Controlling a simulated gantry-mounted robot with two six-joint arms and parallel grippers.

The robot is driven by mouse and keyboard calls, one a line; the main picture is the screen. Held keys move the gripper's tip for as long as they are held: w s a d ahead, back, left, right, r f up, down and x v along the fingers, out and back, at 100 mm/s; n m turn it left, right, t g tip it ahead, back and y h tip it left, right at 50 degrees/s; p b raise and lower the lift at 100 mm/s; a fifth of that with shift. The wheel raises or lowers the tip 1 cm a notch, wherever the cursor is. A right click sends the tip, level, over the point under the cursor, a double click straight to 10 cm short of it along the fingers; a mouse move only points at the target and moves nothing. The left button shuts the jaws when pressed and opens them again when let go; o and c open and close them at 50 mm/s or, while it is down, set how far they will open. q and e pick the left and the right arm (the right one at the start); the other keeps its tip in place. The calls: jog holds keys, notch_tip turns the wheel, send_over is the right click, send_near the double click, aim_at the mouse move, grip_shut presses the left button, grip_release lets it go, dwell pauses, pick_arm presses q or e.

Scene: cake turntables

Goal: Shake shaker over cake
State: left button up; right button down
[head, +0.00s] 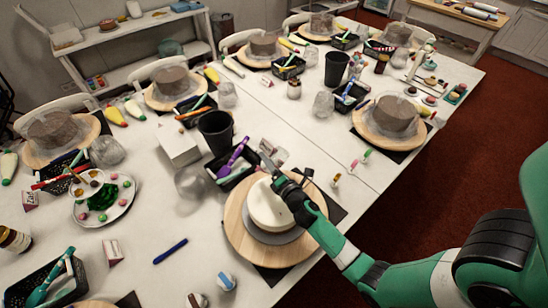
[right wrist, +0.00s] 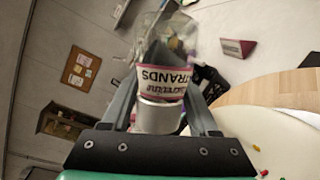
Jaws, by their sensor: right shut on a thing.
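A round white cake (head: 268,206) sits on a wooden turntable (head: 238,232) near the front of the table. My right gripper (head: 277,178) reaches in from the right over the cake. It is shut on the shaker (head: 267,162), a clear container with a pink-and-white label. In the right wrist view the shaker (right wrist: 163,82) is between the fingers, with its pale end (right wrist: 158,117) towards the palm. A few red and yellow sprinkles lie on the cake (right wrist: 285,145) at the lower right there. My left gripper is not in view.
A black caddy (head: 232,178) of tools and a dark cup (head: 216,130) stand just behind the turntable. A plate of coloured icing (head: 103,200) is at the left. Brown cakes on other turntables line the table. Some bare tabletop lies left of the turntable.

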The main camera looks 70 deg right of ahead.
jog(key=shift+s+f, duration=0.1)
jog(key=shift+f, duration=0.1)
jog(key=shift+a+f+b, duration=0.1)
jog(key=shift+a+b, duration=0.45)
jog(key=shift+a, duration=0.3)
jog(key=shift+r+n+b, duration=0.2)
jog(key=shift+n+b, duration=0.2)
jog(key=shift+b, duration=0.15)
